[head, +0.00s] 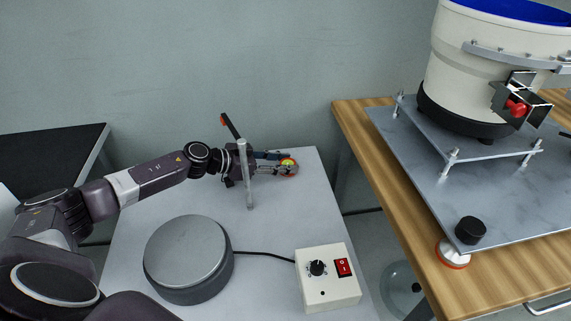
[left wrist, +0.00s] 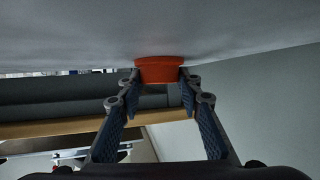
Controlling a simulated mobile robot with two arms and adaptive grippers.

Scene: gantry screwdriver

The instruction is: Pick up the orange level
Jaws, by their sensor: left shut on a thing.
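In the left wrist view the level (left wrist: 158,71) shows as an orange block between the fingertips of my left gripper (left wrist: 159,84), touching or very close to the pale table surface. I cannot tell whether it is lifted clear. My right gripper is not in view.
A round grey device (head: 187,255) is cabled to a control box (head: 328,278) in front. A wooden table (head: 372,145) at the right bears a large white vessel (head: 480,70).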

